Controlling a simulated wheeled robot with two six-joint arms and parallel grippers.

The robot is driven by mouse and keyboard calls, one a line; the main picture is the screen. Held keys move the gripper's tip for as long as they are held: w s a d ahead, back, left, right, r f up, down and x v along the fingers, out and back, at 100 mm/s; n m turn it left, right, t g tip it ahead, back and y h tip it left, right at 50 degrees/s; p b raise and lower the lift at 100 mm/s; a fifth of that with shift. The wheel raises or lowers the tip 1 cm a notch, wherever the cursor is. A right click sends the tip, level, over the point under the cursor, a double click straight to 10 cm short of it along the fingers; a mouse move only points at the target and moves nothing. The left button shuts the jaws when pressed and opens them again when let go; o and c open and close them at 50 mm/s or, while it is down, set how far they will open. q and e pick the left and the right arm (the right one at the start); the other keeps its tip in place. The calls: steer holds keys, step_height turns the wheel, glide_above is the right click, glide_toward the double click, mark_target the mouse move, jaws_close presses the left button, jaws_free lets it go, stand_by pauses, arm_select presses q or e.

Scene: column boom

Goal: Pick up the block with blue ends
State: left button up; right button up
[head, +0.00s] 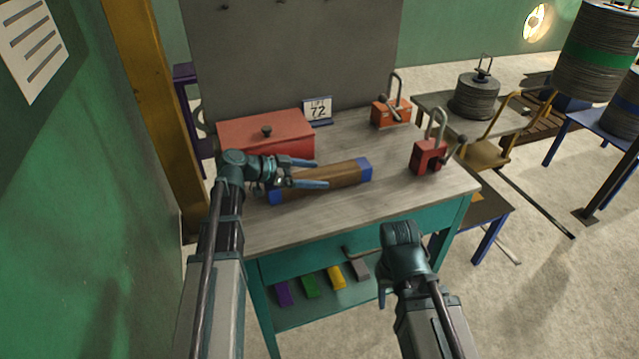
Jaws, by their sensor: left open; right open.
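The long brown block with blue ends (345,174) lies on the grey wooden top of the workbench (430,192). Its right blue end is clear to see, and its left blue end is partly hidden by my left gripper. My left gripper (320,173) is open, with its fingers over the left half of the block and pointing right. I cannot tell whether the fingers touch it. My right gripper (384,283) is open and empty, low in front of the bench's front edge; its fingers are partly hidden.
A red box with a knob (265,132) stands behind the block. A card marked 72 (317,111), an orange clamp-like weight (390,112) and a red one (429,157) stand behind and right. Several coloured blocks (310,285) lie on the shelf below. The bench top's right front is clear.

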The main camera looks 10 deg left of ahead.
arm_select(q)
steer(key=shift+w+d+f, duration=0.15)
steer(key=shift+d, duration=0.05)
jaws_close()
stand_by(0.4)
